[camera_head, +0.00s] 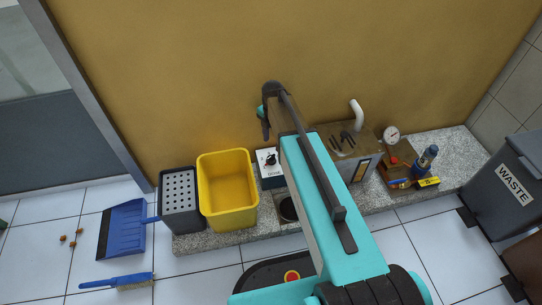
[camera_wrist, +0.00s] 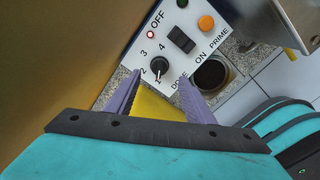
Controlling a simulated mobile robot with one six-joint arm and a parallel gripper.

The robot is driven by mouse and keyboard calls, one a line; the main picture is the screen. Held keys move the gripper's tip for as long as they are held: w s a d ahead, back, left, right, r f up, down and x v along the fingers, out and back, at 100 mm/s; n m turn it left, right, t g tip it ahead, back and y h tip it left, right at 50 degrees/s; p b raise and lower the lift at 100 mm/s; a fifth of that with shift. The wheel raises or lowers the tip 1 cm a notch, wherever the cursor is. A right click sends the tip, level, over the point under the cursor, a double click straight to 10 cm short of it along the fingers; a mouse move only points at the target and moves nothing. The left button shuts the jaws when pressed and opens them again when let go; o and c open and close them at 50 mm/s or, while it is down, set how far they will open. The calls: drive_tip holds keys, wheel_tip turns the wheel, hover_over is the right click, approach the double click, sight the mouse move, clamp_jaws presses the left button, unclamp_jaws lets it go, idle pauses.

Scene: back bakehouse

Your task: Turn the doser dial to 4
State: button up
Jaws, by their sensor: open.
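The doser (camera_head: 272,182) stands on the stone ledge, its white panel partly hidden by my arm in the head view. In the wrist view, the doser panel (camera_wrist: 135,55) carries a black dial (camera_wrist: 159,66) with 1, 2, 3 and 4 around it. The dial's pale pointer mark seems to face the 1. My gripper (camera_wrist: 158,82) is open, its two purple fingers apart and pointing at the panel. The dial shows beyond the fingertips, between them; I see no contact. In the head view the fingers cannot be made out.
The panel also has a black switch (camera_wrist: 182,39), an orange button (camera_wrist: 206,22) and a red light (camera_wrist: 150,34). A yellow tub (camera_head: 228,212) stands close left of the doser. A metal box (camera_head: 362,166) and a gauge (camera_head: 391,134) stand to the right.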

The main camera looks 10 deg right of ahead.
sight(271, 156)
wheel_tip(271, 156, down, 8)
drive_tip(key=b, duration=0.3)
drive_tip(key=shift+f, duration=0.2)
drive_tip(key=c, duration=1)
drive_tip(key=shift+a, duration=0.3)
drive_tip(key=shift+c, duration=0.3)
drive_tip(key=shift+d+r, duration=0.1)
drive_tip(key=shift+d, duration=0.1)
